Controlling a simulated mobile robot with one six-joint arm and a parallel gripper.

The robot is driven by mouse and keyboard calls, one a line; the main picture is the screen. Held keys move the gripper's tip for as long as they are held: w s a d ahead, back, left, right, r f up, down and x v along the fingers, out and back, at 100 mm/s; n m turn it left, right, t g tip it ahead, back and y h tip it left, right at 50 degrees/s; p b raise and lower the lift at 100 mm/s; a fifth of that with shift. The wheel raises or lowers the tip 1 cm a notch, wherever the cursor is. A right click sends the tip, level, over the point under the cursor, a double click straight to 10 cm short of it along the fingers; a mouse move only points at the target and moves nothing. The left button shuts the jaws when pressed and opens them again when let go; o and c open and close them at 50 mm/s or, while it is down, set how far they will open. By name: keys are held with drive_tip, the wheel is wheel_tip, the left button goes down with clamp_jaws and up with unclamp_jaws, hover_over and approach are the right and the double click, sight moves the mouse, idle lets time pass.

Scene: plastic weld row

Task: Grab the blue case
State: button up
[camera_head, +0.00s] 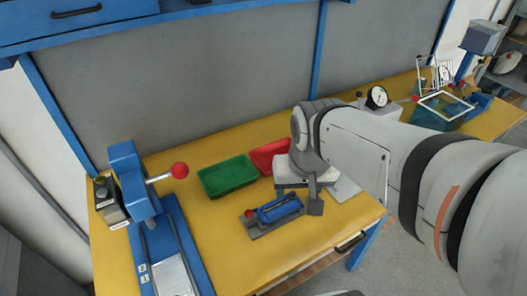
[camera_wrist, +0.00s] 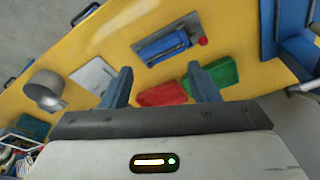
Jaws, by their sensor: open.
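The blue case (camera_head: 280,208) lies on a dark grey plate (camera_head: 256,229) on the yellow bench, with a red knob (camera_head: 250,213) at the plate's left end. In the wrist view the blue case (camera_wrist: 163,46) shows beyond the fingertips, with nothing covering it. My gripper (camera_wrist: 159,70) is open, its two dark fingers apart and nothing between them. In the head view my gripper hangs above the bench, by the right end of the case; I cannot tell its exact height.
A green bin (camera_head: 228,177) and a red bin (camera_head: 267,157) stand behind the case. A blue lever press (camera_head: 137,183) with a red ball handle is at the left. A pale flat plate (camera_head: 344,188) lies to the right, near the bench edge. A dial gauge (camera_head: 377,97) stands farther back.

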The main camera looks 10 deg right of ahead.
drive_tip(key=o, duration=0.4)
drive_tip(key=w+f+m+b, duration=0.1)
drive_tip(key=w+f+m, duration=0.2)
drive_tip(key=w+f+m+g+b, duration=0.1)
drive_tip(key=w+f+m, duration=0.2)
drive_tip(key=f, duration=0.1)
drive_tip(key=shift+w+d+f, duration=0.15)
drive_tip(key=shift+w, duration=0.2)
drive_tip(key=m+g+b, duration=0.2)
drive_tip(key=m, duration=0.5)
hover_over(282, 203)
drive_tip(key=f, duration=0.8)
drive_tip(key=shift+s+f, duration=0.35)
drive_tip(key=shift+w+f, duration=0.2)
drive_tip(key=shift+f, duration=1.8)
drive_tip(key=shift+w+f, duration=0.15)
drive_tip(key=shift+f, duration=1.8)
